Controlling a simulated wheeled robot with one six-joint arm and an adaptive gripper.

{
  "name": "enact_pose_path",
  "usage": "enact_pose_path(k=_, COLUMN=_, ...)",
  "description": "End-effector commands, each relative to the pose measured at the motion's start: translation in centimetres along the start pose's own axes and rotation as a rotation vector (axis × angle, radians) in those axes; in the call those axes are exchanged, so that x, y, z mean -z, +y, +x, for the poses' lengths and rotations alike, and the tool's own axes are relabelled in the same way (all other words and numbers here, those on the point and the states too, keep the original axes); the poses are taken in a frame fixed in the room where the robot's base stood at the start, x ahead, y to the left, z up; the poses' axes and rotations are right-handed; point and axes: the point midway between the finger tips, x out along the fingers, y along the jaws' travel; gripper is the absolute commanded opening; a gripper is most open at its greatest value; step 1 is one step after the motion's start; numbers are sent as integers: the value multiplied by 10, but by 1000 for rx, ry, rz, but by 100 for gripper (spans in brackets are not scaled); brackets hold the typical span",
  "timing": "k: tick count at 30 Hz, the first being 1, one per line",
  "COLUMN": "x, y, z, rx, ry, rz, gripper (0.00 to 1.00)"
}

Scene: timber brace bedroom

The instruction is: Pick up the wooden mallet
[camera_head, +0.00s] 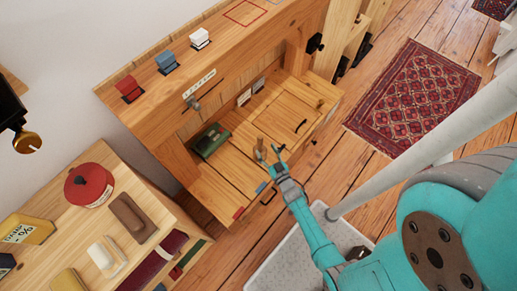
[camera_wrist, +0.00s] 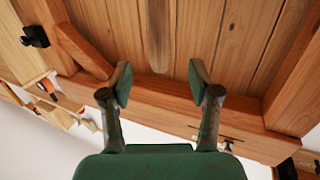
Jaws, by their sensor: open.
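My gripper (camera_head: 269,153) is over the wooden bench top in the head view, its fingers apart and nothing held. A small brown wooden piece (camera_head: 260,146), probably part of the wooden mallet, shows right at the fingertips; its full shape cannot be made out there. In the wrist view my gripper (camera_wrist: 161,83) is open, with a finger on each side. A brown, round-ended wooden shaft (camera_wrist: 157,38), which looks like the mallet's handle, lies between and beyond the fingertips. Its other end runs out of the top of the picture, and no mallet head is visible there.
A green box (camera_head: 210,141) sits on the bench left of my gripper. Red (camera_head: 129,88), blue (camera_head: 167,61) and white (camera_head: 200,38) blocks stand on the ledge behind. A side table at left holds a red tin (camera_head: 89,185) and boxes. A patterned rug (camera_head: 415,97) lies right.

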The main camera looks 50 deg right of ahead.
Motion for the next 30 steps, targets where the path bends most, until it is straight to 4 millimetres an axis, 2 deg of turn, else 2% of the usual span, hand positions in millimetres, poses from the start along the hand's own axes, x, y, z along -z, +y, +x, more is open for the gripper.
enact_pose_path(k=8, x=1, y=0, z=20, rx=1, ry=0, rz=-1, gripper=62)
enact_pose_path(k=18, x=2, y=0, z=62, rx=1, ry=-1, rz=-1, gripper=62)
enact_pose_path(k=27, x=2, y=0, z=65, rx=0, ry=-1, rz=-1, gripper=62)
enact_pose_path(k=29, x=2, y=0, z=65, rx=0, ry=-1, rz=-1, gripper=49)
enact_pose_path(k=30, x=2, y=0, z=65, rx=0, ry=-1, rz=-1, gripper=39)
